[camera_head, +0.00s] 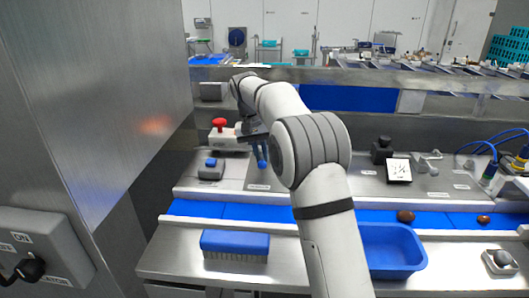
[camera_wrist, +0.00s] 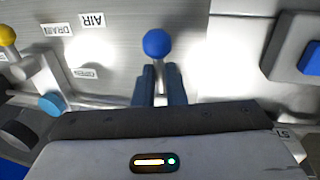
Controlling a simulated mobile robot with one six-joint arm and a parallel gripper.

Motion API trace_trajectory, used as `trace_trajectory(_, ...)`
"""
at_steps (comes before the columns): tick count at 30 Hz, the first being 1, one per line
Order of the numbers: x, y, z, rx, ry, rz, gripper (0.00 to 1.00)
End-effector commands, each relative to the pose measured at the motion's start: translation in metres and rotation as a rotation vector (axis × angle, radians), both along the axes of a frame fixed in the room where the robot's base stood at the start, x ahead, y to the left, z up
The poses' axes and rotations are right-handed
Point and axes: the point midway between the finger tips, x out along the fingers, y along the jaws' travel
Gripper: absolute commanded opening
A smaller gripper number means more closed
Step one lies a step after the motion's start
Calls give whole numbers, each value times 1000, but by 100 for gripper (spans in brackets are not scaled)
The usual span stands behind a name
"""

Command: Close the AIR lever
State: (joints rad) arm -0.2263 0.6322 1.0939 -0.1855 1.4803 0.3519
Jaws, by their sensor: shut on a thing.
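The lever with a round blue knob (camera_wrist: 155,43) stands in the middle of the wrist view. An upside-down AIR label (camera_wrist: 92,20) is on the metal panel to its left. My gripper (camera_wrist: 160,78) has its two blue fingers on either side of the lever's stem, just below the knob, and is shut on it. The fingers hide most of the stem. In the head view my gripper (camera_head: 259,152) reaches down at the panel behind the blue belt, and the lever is hard to make out there.
A yellow knob (camera_wrist: 8,35) and a blue round part (camera_wrist: 52,103) are at the left in the wrist view. A red stop button (camera_head: 220,123) and a blue-button box (camera_head: 211,170) stand left of my gripper in the head view. A blue tray (camera_head: 393,228) is at the front.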

Motion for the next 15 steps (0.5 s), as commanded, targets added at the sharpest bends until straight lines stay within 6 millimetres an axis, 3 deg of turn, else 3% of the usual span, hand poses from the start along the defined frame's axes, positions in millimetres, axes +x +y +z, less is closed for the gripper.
trace_trajectory(15, -3, 1, -1, -2, 3, -77, 0)
